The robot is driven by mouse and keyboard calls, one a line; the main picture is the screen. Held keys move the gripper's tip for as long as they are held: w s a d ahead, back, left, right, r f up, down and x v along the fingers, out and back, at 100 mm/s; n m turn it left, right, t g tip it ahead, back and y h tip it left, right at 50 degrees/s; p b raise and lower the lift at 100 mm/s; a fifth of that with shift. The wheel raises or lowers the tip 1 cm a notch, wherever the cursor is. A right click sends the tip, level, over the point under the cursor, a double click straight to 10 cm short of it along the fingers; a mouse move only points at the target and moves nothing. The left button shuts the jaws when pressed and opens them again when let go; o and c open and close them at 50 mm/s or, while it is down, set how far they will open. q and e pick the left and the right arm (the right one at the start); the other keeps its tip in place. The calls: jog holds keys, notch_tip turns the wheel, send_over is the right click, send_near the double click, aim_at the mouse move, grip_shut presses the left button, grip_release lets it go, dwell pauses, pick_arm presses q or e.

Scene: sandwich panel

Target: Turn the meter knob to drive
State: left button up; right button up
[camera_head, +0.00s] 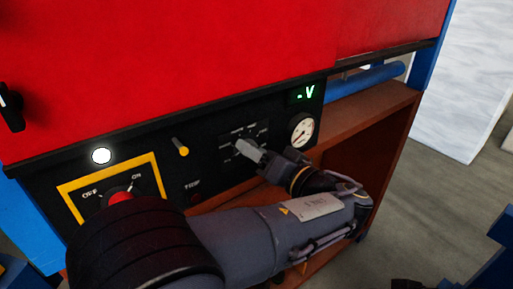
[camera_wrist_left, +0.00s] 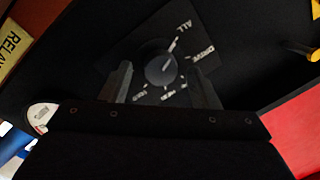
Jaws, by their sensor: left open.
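The meter knob (camera_wrist_left: 160,69) is a round dark knob on a square plate. White labels ring it, with "DRIVE" and "ALL" at the upper right in the left wrist view. A light mark shows on its face, but I cannot tell clearly which label it points to. My left gripper (camera_head: 249,149) is open at the dial plate (camera_head: 232,127), its two fingers on either side of the knob in the wrist view. I cannot tell whether they touch it. In the head view the fingers mostly hide the knob. My right gripper is not in view.
A lit green "V" display (camera_head: 305,94) and a round gauge (camera_head: 302,131) sit right of the dial. A yellow-tipped lever (camera_head: 181,147), a white lamp (camera_head: 102,156) and a yellow-framed OFF/ON switch (camera_head: 120,196) are to the left. Below is an open brown shelf (camera_head: 351,150).

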pick_arm(q)
jog(key=shift+w+a, duration=0.15)
jog(key=shift+w, duration=0.05)
jog(key=c, duration=1)
jog(key=shift+o, duration=0.2)
